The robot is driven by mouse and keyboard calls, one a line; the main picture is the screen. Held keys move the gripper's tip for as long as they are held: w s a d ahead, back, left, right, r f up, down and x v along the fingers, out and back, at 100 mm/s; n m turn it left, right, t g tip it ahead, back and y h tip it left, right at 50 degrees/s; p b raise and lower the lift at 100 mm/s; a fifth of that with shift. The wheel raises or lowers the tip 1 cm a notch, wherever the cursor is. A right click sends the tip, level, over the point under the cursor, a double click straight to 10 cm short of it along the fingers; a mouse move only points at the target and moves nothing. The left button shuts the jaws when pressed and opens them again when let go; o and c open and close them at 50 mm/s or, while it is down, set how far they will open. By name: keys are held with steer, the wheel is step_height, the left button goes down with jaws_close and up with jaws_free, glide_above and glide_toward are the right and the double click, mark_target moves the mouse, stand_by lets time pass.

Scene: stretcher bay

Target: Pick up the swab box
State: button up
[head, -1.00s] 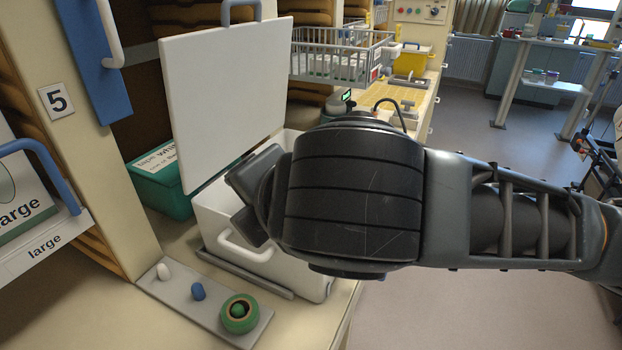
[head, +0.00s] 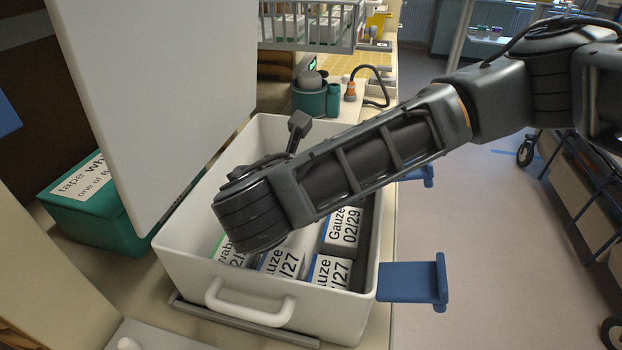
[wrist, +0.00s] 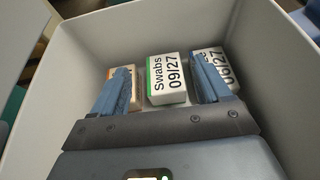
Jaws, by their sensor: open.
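The swab box (wrist: 167,80) is white with a green edge and reads "Swabs 09/27". In the wrist view it lies inside the white bin, between the two blue fingers of my gripper (wrist: 161,68). The fingers are open, one on each side, and I cannot tell whether they touch it. In the head view my wrist hides the fingers. A green-edged box reading "wabs" (head: 224,252) shows in part beside my wrist; I cannot tell if it is the same one.
The white bin (head: 190,262) has its lid (head: 160,90) raised. Several gauze boxes (head: 340,228) lie inside. In the wrist view a box reading "06/27" (wrist: 220,62) is close behind the right finger. A green tape box (head: 85,215) stands left, a blue bracket (head: 415,283) right.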

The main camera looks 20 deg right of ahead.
steer(key=f, duration=0.3)
steer(key=shift+w+d+f, duration=0.15)
steer(key=shift+w+d, duration=0.05)
steer(key=shift+w, duration=0.1)
steer(key=shift+p+x, duration=0.45)
steer(key=shift+x, duration=2.9)
steer(key=shift+f, duration=0.1)
steer(key=shift+s, duration=0.1)
steer(key=shift+c, duration=0.3)
steer(key=c, duration=0.7)
